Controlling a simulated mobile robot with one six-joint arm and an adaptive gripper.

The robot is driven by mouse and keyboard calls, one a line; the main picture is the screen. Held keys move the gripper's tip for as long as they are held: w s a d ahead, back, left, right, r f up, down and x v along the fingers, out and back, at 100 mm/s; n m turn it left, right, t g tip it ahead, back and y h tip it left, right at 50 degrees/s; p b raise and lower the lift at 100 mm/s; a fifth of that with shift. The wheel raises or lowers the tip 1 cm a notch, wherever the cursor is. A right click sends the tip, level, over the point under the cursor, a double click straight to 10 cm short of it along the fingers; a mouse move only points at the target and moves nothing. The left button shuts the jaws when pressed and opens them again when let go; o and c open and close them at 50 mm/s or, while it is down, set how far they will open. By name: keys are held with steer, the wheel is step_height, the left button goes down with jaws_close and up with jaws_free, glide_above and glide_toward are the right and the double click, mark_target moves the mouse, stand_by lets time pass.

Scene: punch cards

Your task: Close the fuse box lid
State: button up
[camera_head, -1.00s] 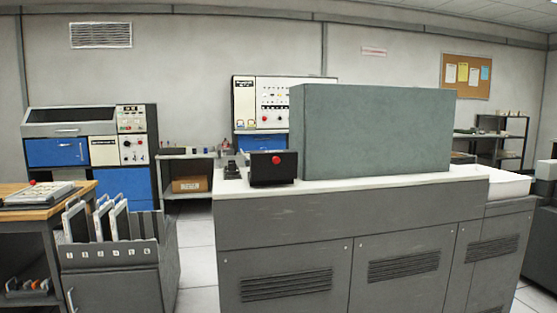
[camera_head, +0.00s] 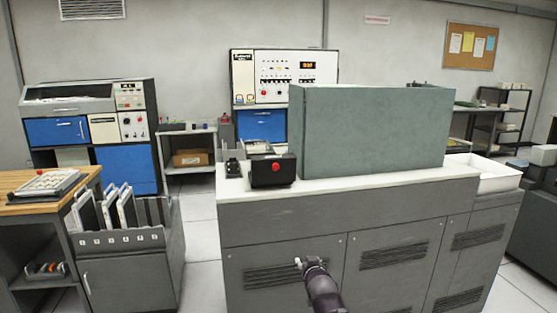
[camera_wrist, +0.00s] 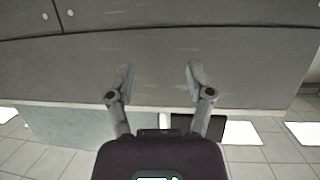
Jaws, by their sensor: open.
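No fuse box or lid can be clearly made out. A small black box with a red button (camera_head: 273,170) stands on the left part of the white counter, but I cannot tell whether it is the fuse box. My gripper (camera_wrist: 160,76) is open and empty in the wrist view, its two fingers spread in front of the grey cabinet front. The wrist view looks upside down, with a black shape beyond the counter edge at the lower right. My arm shows at the bottom of the head view, in front of the cabinet.
A tall grey-green housing (camera_head: 375,132) stands on the white counter (camera_head: 400,178), above the grey cabinet (camera_head: 340,222). A rack of panels (camera_head: 122,210) and a wooden desk (camera_head: 40,208) stand at left. Pale floor is open between rack and cabinet.

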steer(key=a+r+t+y+p, duration=0.1)
steer(key=a+r+t+p, duration=0.2)
steer(key=r, duration=0.7)
steer(key=a+r+n+t+y+p, duration=0.1)
steer(key=a+r+t+p, duration=0.3)
steer(key=r, duration=0.7)
steer(key=shift+r+y, duration=0.25)
steer(key=shift+y, duration=0.55)
steer(key=shift+w+a, duration=0.15)
